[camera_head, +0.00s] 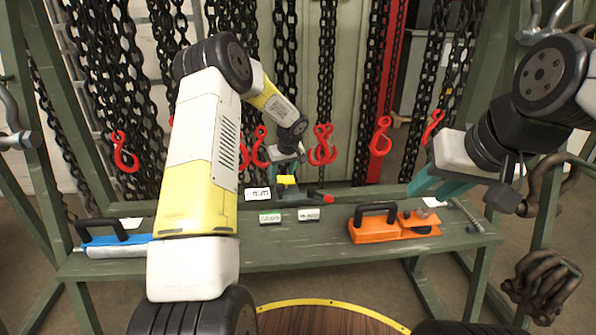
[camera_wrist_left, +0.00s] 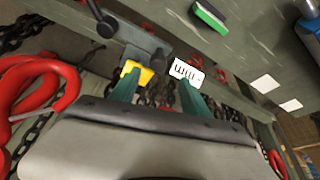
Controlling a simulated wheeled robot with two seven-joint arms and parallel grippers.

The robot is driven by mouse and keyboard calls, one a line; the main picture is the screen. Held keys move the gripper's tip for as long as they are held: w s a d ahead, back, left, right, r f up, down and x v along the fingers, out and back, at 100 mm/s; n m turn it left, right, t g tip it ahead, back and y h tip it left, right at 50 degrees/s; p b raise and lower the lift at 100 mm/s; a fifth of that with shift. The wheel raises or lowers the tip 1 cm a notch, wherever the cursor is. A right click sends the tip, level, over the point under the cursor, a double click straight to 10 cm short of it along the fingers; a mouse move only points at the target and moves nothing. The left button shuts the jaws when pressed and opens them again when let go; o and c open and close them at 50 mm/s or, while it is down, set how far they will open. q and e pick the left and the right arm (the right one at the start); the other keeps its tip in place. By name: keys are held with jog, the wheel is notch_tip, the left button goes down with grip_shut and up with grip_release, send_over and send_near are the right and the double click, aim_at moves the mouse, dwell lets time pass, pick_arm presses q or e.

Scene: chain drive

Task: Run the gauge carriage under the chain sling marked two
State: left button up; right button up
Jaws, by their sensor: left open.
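The gauge carriage (camera_head: 300,196) is a dark grey body on the bench's back rail, with a yellow block (camera_head: 287,180) on top and a red tip (camera_head: 327,198) at right. My left gripper (camera_head: 286,161) is open just above the yellow block. In the left wrist view its teal fingers (camera_wrist_left: 157,95) are apart; the yellow block (camera_wrist_left: 138,72) shows by the left fingertip, and I see no grip on it. Chain slings with red hooks (camera_head: 322,145) hang behind; I cannot tell which is marked two. My right gripper (camera_head: 438,186) appears open above the bench's right end.
A white plate with dark strokes (camera_head: 257,194) stands left of the carriage. An orange tool (camera_head: 380,226) and a spring (camera_head: 466,214) lie on the right of the green bench (camera_head: 300,253). A blue tool (camera_head: 115,241) lies at left. The bench's middle front is clear.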

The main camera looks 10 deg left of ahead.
aim_at(281, 186)
pick_arm(q)
jog(key=x, duration=0.9)
jog(key=shift+w+d+r, duration=0.1)
jog(key=shift+w+d, duration=0.1)
jog(key=shift+d, duration=0.05)
grip_shut()
dwell(1.0)
